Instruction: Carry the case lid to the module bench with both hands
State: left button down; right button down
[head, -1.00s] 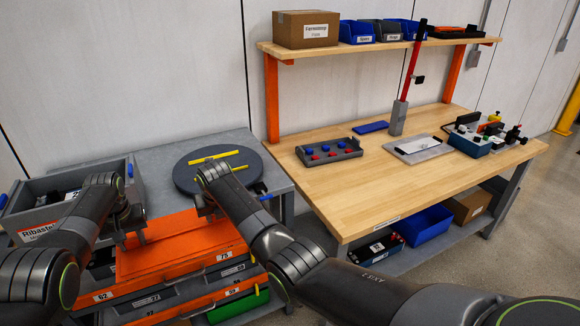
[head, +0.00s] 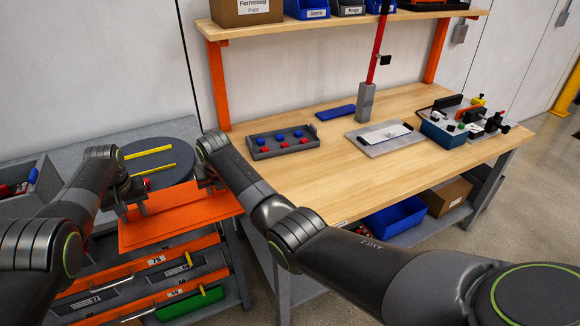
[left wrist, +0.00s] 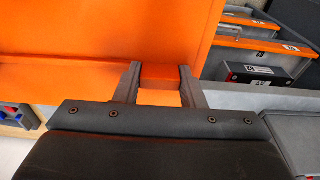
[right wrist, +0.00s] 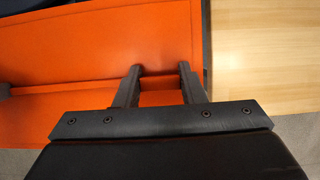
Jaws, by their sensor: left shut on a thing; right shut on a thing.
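The case lid (head: 165,222) is a flat orange panel, held out above the drawer cabinet close to the left edge of the module bench (head: 300,190). My left gripper (head: 134,207) is shut on the lid's left side; the left wrist view shows its two fingers (left wrist: 158,82) around an orange tab. My right gripper (head: 207,182) is shut on the lid's far right part, and its fingers (right wrist: 160,82) also straddle an orange piece in the right wrist view. That view shows the bench's wooden top (right wrist: 265,60) beside the lid. My arms hide parts of the lid.
A grey tray with red and blue pieces (head: 283,142), a grey plate (head: 385,140) and a fixture (head: 465,122) stand on the bench. The bench's front middle is clear. A round dark turntable (head: 160,165) with yellow strips lies left. An overhead shelf (head: 330,24) spans the back.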

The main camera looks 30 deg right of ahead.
aim_at(317, 180)
jog(key=i+l, duration=0.1)
jog(key=l, duration=1.55)
jog(key=i+l, duration=0.15)
jog(key=l, duration=0.65)
